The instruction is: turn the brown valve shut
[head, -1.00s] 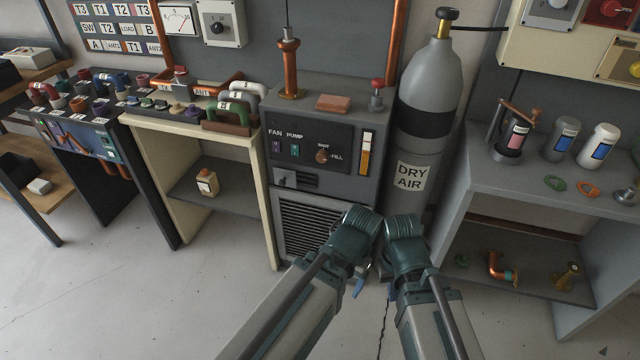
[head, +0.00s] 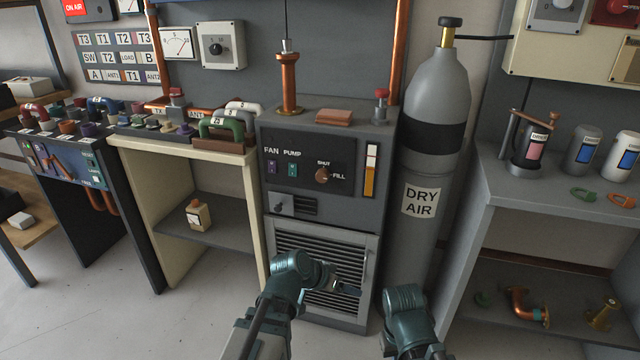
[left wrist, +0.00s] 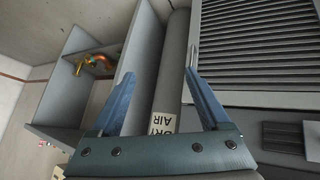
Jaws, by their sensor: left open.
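The brown valve (head: 323,175) is a small round knob on the front of the grey cabinet, between a SHUT label above it and a FILL label to its right. I cannot tell clearly which label it points to. My left gripper (head: 346,288) is below the valve, in front of the louvred grille, apart from the valve. In the left wrist view the left gripper (left wrist: 165,64) has its two blue fingers spread with nothing between them. The valve does not show in that view. Of my right arm only a teal link shows; its gripper is out of sight.
The grey DRY AIR cylinder (head: 432,130) stands right of the cabinet (head: 385,150). A red-topped post (head: 381,105) and a copper column (head: 288,80) rise from the cabinet top. Fan and pump switches (head: 282,168) sit left of the valve. Floor in front is clear.

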